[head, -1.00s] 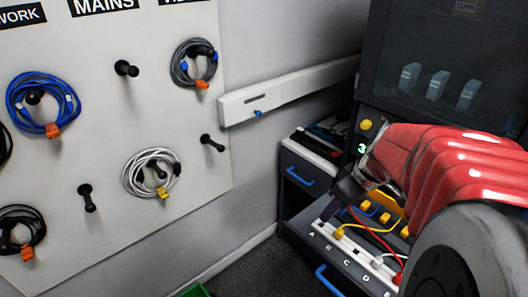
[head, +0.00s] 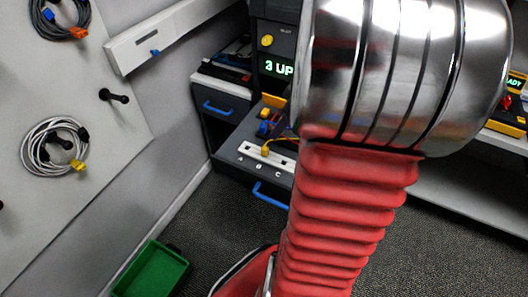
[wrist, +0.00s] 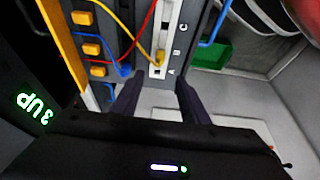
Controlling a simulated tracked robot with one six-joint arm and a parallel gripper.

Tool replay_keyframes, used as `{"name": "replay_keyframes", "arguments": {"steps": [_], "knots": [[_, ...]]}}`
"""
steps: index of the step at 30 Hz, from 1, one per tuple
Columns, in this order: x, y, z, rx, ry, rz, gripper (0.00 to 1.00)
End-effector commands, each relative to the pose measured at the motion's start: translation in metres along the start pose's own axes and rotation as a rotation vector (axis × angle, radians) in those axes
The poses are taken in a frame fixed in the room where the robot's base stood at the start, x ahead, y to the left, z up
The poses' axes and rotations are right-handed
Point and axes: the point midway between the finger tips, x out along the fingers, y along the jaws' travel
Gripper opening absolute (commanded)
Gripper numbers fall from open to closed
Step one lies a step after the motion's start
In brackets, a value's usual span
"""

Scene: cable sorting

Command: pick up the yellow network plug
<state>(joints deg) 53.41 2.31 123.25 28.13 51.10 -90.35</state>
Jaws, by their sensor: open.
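The yellow network plug (head: 265,150) sits at the end of a yellow cable on the white strip marked A, B, C in the head view. In the wrist view the yellow plug (wrist: 160,58) shows near the letter A, just beyond the gap between my fingers. My gripper (wrist: 157,88) is open and nothing shows between its two dark fingers. It points toward the plug and looks apart from it. In the head view my arm hides my gripper and the right part of the strip.
Red and blue cables (wrist: 122,70) run close beside the plug, next to several orange blocks (wrist: 92,49). A blue handle (head: 270,195) juts out in front of the strip. A green bin (head: 152,271) stands on the floor. Coiled cables (head: 54,146) hang on the left board.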

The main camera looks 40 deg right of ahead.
Motion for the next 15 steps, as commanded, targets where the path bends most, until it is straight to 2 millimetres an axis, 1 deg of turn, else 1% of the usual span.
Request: {"name": "replay_keyframes", "arguments": {"steps": [1,9,12,15], "knots": [[0.008,-0.001,0.0,0.0,-0.001,-0.004,0.41],[0.05,-0.001,0.001,0.0,-0.003,-0.004,0.41],[0.062,-0.001,0.0,0.001,-0.001,-0.003,0.41],[0.07,-0.001,0.0,0.0,-0.002,-0.003,0.41]]}}
